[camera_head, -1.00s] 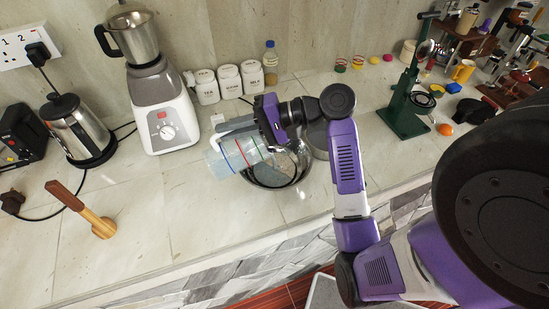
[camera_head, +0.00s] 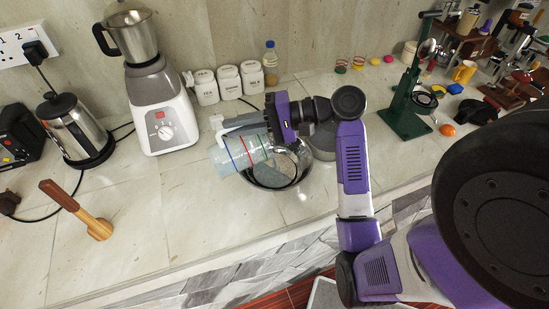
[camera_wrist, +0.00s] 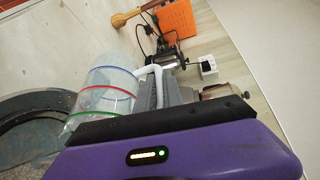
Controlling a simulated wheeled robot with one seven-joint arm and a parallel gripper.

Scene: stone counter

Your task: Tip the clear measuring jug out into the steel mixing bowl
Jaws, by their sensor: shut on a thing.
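The clear measuring jug (camera_head: 237,158), with coloured bands around it, is tipped nearly onto its side, at the left rim of the steel mixing bowl (camera_head: 296,178) and partly over it. My gripper (camera_head: 222,125) is shut on the jug's white handle, above the jug. In the wrist view the jug (camera_wrist: 104,88) shows its green, red and blue bands, and the handle (camera_wrist: 149,71) runs to my gripper (camera_wrist: 160,88). The bowl's dark rounded rim (camera_wrist: 30,103) is behind it at left. I cannot tell what is in the jug.
A blender (camera_head: 155,105) and several white canisters (camera_head: 228,82) stand behind. A kettle (camera_head: 72,132) and a wooden-handled tool (camera_head: 80,211) are at left. A green press (camera_head: 405,112) is at right.

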